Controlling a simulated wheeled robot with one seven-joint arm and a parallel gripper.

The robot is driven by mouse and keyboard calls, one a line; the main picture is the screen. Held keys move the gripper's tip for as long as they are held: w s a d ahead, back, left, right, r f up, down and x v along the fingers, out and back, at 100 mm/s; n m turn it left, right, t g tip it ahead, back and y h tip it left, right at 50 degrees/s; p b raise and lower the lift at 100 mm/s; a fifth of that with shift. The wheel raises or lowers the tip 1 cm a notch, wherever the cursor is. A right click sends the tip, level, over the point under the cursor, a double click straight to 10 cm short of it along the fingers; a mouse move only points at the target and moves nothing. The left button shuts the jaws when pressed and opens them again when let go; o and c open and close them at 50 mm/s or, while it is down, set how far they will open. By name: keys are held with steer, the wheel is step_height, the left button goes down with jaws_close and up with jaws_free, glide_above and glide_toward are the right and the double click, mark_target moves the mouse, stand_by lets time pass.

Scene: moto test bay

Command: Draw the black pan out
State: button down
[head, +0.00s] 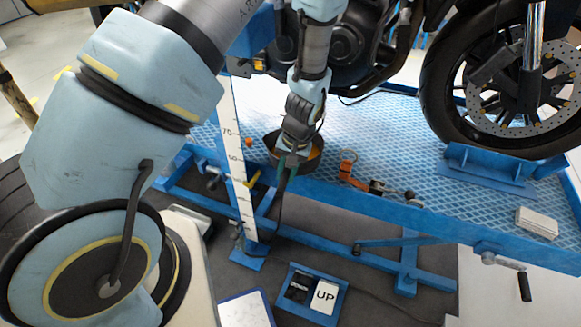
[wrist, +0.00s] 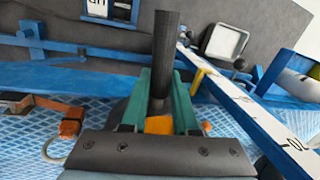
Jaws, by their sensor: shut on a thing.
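The black pan (head: 317,158) stands on the blue lift platform (head: 350,190) under the motorcycle, near the platform's front edge. Its inside looks orange-brown. Its dark handle (wrist: 164,50) points out past the front edge. My gripper (head: 288,163) is over the near side of the pan, its green fingers shut on the handle. In the wrist view my gripper (wrist: 161,88) has one finger on each side of the handle. There most of the pan is hidden behind the fingers and the gripper body.
A blue post with a white scale (head: 236,160) rises just left of the pan. An orange strap with a ring (head: 347,165) lies to its right. The motorcycle's engine (head: 350,45) hangs above, its wheel (head: 500,80) at right. A pedal marked UP (head: 325,294) is on the floor.

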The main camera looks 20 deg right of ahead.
steer(key=shift+s+a, duration=0.9)
steer(key=shift+s, duration=0.1)
steer(key=s+a+r, duration=0.1)
steer(key=s+a, duration=0.5)
steer(key=s, duration=0.2)
steer(key=shift+s+r+p, duration=0.25)
steer(key=shift+s+p, duration=0.05)
steer(key=shift+p, duration=0.05)
stand_by(0.6)
stand_by(0.3)
